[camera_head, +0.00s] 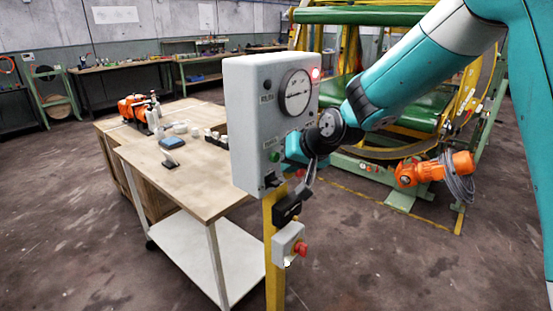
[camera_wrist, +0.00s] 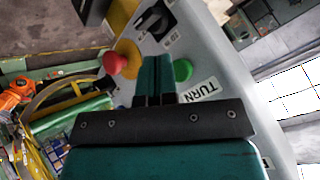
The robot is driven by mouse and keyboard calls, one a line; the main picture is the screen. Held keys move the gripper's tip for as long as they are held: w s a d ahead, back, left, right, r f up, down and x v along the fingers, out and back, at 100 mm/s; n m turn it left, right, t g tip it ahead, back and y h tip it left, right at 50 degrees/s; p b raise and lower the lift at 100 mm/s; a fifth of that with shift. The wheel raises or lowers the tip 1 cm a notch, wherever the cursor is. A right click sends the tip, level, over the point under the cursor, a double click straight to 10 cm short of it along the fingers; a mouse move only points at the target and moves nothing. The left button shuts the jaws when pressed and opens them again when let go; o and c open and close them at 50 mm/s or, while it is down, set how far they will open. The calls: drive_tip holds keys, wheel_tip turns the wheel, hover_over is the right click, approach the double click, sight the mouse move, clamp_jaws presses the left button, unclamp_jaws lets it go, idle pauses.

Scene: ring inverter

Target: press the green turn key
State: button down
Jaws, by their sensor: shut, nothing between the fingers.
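The green turn key (camera_head: 274,156) is a small round green button on the front of a grey control box (camera_head: 245,120). In the wrist view the green key (camera_wrist: 183,69) is beside the label "TURN" (camera_wrist: 198,90), just right of my fingertips. My gripper (camera_head: 293,149) is close to the box front, right of the green key in the head view. In the wrist view my gripper's teal fingers (camera_wrist: 156,66) are together and empty. I cannot tell whether they touch the panel.
A red mushroom button (camera_wrist: 115,62) on a yellow plate is left of my fingers, and a black switch (camera_wrist: 157,20) is above. The box has a dial (camera_head: 295,93) and a lit red lamp (camera_head: 315,73). A wooden table (camera_head: 180,185) stands left.

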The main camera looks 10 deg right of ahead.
drive_tip(key=s+d, duration=0.1)
drive_tip(key=s, duration=0.1)
drive_tip(key=s+d+b, duration=0.1)
drive_tip(key=s+d, duration=0.1)
idle(0.4)
drive_tip(key=s+a+r+n+g, duration=0.1)
drive_tip(key=s+n+g, duration=0.1)
drive_tip(key=s, duration=0.7)
drive_tip(key=s+a+r+n+g, duration=0.2)
drive_tip(key=s+n+g, duration=0.1)
drive_tip(key=s, duration=0.7)
drive_tip(key=s+a+r+n+g, duration=0.1)
drive_tip(key=s+a+n+g, duration=0.1)
drive_tip(key=s, duration=0.8)
drive_tip(key=shift+a+r+n+g, duration=0.15)
drive_tip(key=shift+a+n+g, duration=0.15)
drive_tip(key=shift+n, duration=0.5)
